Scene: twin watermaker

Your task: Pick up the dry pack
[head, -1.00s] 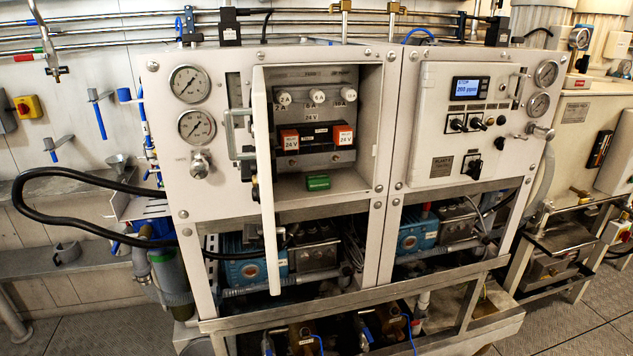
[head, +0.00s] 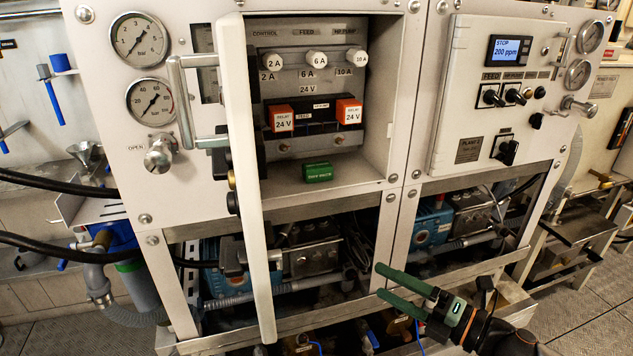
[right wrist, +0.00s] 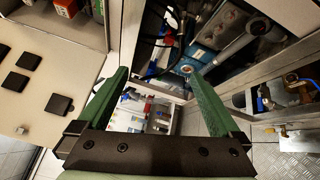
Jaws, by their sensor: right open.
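A small green pack (head: 317,172) lies on the floor of the open left cabinet compartment; its lettering is too small to read surely, and I take it for the dry pack. My right gripper (head: 379,281) reaches in from the lower right. Its two green fingers are apart with nothing between them. It is below and to the right of the pack, outside the compartment. In the right wrist view the open fingers (right wrist: 156,74) point toward the lower machinery, and I cannot make out the pack there. My left gripper is not in view.
The compartment's white door (head: 247,180) stands open toward me, edge-on, left of the pack. Fuses and orange relays (head: 348,113) are above the pack. The closed right panel (head: 490,100) has switches and a display. A frame rail (head: 330,325) runs below.

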